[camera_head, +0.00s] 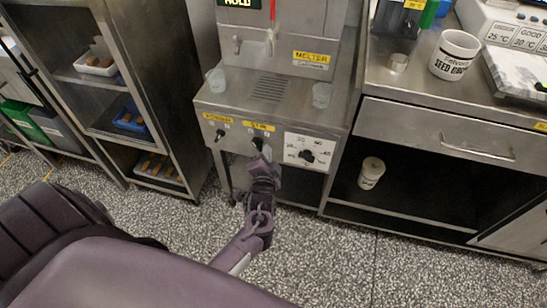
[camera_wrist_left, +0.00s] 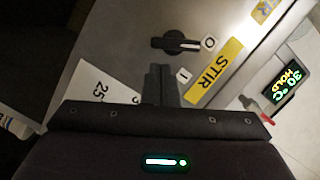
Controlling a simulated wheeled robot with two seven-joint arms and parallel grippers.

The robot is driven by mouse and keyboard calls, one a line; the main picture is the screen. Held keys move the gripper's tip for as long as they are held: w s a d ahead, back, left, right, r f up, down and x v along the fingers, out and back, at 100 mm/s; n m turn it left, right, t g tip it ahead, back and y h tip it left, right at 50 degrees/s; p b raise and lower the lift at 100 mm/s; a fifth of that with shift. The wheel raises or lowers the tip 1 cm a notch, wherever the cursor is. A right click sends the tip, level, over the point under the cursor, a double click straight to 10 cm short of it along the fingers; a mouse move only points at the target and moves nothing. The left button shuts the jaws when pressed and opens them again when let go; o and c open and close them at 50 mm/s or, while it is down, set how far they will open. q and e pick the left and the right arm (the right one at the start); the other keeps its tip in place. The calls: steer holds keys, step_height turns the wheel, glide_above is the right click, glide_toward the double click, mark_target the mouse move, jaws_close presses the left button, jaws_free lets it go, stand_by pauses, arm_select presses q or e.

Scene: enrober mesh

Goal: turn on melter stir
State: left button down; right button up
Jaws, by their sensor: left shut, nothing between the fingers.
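The melter (camera_head: 279,90) is a steel machine with a yellow STIR label on its front panel. The black stir knob (camera_wrist_left: 176,42) sits under that label in the left wrist view, its handle pointing to the O mark. The I mark (camera_wrist_left: 183,75) lies on its other side, close to my fingertips. My left gripper (camera_wrist_left: 160,68) is shut and empty, its tips beside the knob with a small gap in the picture. In the head view my left gripper (camera_head: 262,160) is just below the STIR label and partly hides the knob. My right gripper is not in view.
A white dial plate (camera_head: 310,149) with a black dial is right of the stir knob, and another small knob (camera_head: 220,135) is left of it. Clear cups (camera_head: 321,95) stand on the melter's ledge. A steel counter with a drawer (camera_head: 440,128) stands to the right.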

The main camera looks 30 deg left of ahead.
arm_select(q)
steer(key=shift+s+a+f, duration=0.1)
steer(key=shift+a+f, duration=0.2)
steer(key=shift+a, duration=0.05)
stand_by(0.4)
steer(key=shift+m, duration=0.3)
steer(key=shift+f, duration=0.1)
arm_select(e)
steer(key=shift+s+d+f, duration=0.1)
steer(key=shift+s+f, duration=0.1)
arm_select(q)
steer(key=shift+f+m+y, duration=0.1)
steer(key=shift+m+y, duration=0.2)
steer(key=shift+m, duration=0.2)
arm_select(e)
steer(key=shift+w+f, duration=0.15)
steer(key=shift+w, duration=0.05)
